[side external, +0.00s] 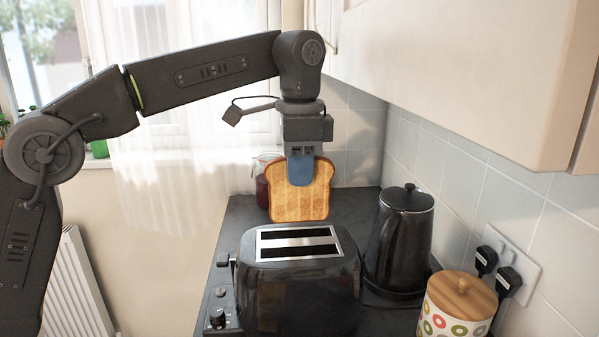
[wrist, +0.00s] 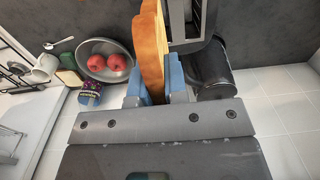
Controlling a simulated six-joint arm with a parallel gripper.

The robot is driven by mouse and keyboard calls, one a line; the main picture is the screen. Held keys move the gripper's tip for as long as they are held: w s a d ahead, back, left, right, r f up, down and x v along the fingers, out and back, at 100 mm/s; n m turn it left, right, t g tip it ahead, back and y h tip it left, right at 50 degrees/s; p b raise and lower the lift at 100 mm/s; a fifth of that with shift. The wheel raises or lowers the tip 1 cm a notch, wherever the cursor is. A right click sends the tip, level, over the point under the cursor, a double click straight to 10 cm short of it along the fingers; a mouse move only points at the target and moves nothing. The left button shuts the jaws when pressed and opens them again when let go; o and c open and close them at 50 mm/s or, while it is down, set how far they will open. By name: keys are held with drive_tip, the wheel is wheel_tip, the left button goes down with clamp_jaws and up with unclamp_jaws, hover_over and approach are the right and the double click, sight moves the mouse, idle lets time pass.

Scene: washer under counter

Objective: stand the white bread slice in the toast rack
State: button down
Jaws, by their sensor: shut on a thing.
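My gripper (side external: 301,178), with blue fingertips, is shut on a golden-brown bread slice (side external: 300,205) with a darker crust. The slice hangs upright, broad face toward the side camera, and its lower edge appears just above and behind the black toaster in that view. In the wrist view the slice (wrist: 152,50) shows edge-on between the blue fingers (wrist: 155,88). No separate white slice is clear.
The black toaster (side external: 298,290) has two empty-looking slots. A black kettle (side external: 402,240) and a patterned canister (side external: 455,310) stand right of it. A wall cupboard (side external: 450,70) overhangs the right.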

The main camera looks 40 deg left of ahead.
drive_tip(key=shift+r, duration=2.05)
drive_tip(key=shift+s+r, duration=0.1)
drive_tip(key=shift+r, duration=0.45)
drive_tip(key=s+d, duration=0.3)
drive_tip(key=s, duration=1)
wheel_tip(320, 180, down, 28)
drive_tip(key=shift+w+a+m, duration=0.25)
drive_tip(key=shift+a+m, duration=0.05)
